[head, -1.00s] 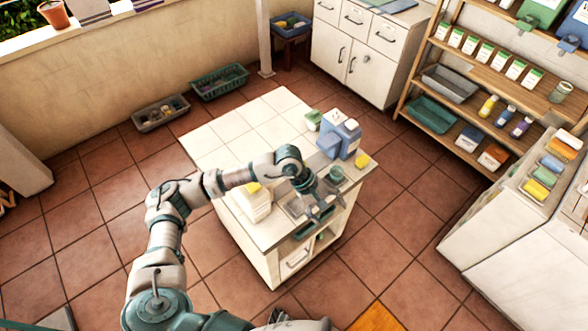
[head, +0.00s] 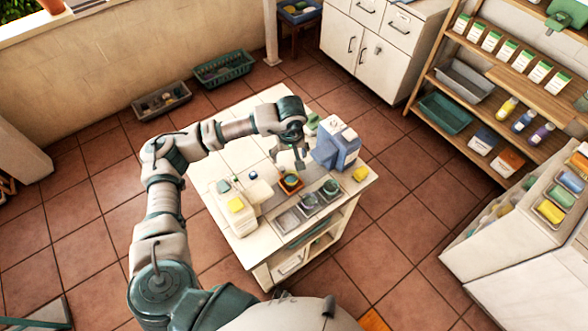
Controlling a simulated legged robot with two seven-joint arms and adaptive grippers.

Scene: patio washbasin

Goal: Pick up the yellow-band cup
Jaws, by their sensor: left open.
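My left gripper (head: 288,161) is open, fingers pointing down, above the white worktop near its back-middle. Just below it a small dark cup (head: 291,181) sits on an orange square holder; whether the fingers touch it I cannot tell. Two more greenish cups, one in the middle (head: 309,200) and one at the right (head: 331,187), stand in the dark inset row at the worktop's front. No yellow band can be made out on any cup, so I cannot tell which is the yellow-band cup. My right gripper is not in view.
A blue-and-white container (head: 338,147) and a yellow block (head: 360,174) stand right of the gripper. A cream jug-like container (head: 239,214) with a yellow top stands at the worktop's left. Open tiled floor surrounds the worktop; a white counter (head: 510,225) stands at right.

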